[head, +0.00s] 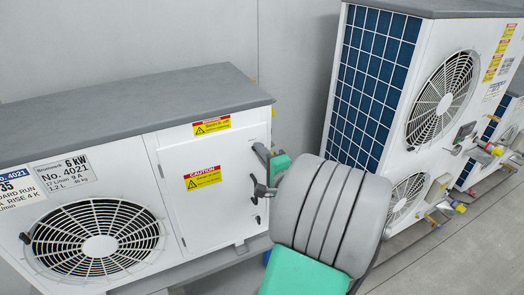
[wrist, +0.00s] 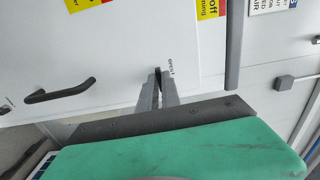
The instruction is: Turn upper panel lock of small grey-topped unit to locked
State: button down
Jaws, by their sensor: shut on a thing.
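The small grey-topped unit (head: 115,112) stands at the left in the head view, with a closed-looking white front panel (head: 212,210). A black handle (head: 262,191) is on the panel's right side; it also shows in the wrist view (wrist: 60,92). My gripper (head: 262,154) is at the panel's upper right edge, above the handle. In the wrist view my gripper's (wrist: 160,92) grey fingers are shut on the upper panel lock (wrist: 157,72), of which only a small dark part shows. The word "OPEN" is printed beside it. The lock's exact angle is hidden by the fingers.
A small dark fitting (head: 258,219) is below the handle. A larger white unit (head: 395,95) with fans and a blue grid side stands to the right. Yellow caution labels (head: 203,178) are on the panel. Grey floor (head: 430,265) is open at the lower right.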

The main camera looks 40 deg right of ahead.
jog(key=c, duration=1.5)
grip_release()
jog(key=shift+c, duration=0.2)
jog(key=b+v, duration=0.2)
jog(key=v, duration=0.5)
jog(key=shift+s, duration=0.4)
jog(key=shift+a, duration=0.15)
